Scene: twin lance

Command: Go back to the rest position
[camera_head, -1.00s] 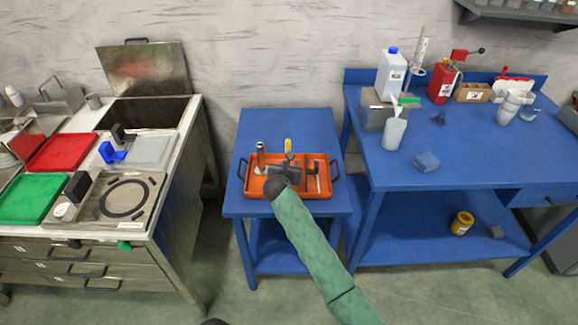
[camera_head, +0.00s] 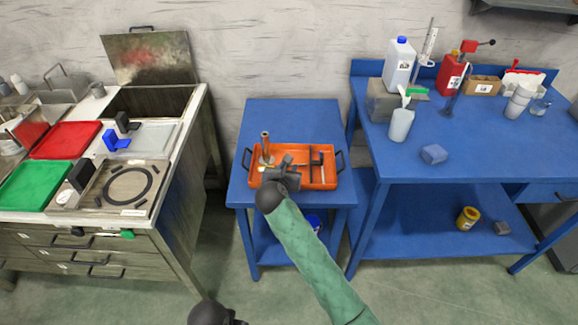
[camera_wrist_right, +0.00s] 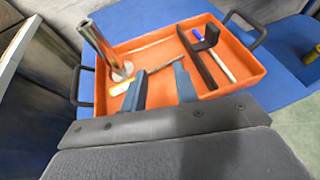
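My right gripper (camera_head: 290,165) is at the end of the green arm, over the orange tray (camera_head: 324,184) on the small blue table. In the right wrist view its two blue-grey fingers (camera_wrist_right: 160,84) are apart with nothing gripped between them. Beyond the fingertips a yellow-handled tool (camera_wrist_right: 119,88) lies in the tray, its shaft partly hidden by the fingers. My left gripper (camera_head: 214,315) shows only as a dark shape at the bottom edge, mostly out of frame; its fingers cannot be made out.
In the tray a metal post (camera_wrist_right: 104,48) stands on a round base at the left; a black tool (camera_wrist_right: 204,62) and a white-and-blue marker (camera_wrist_right: 222,62) lie to the right. A steel bench (camera_head: 190,150) is left, a larger blue table (camera_head: 450,180) right.

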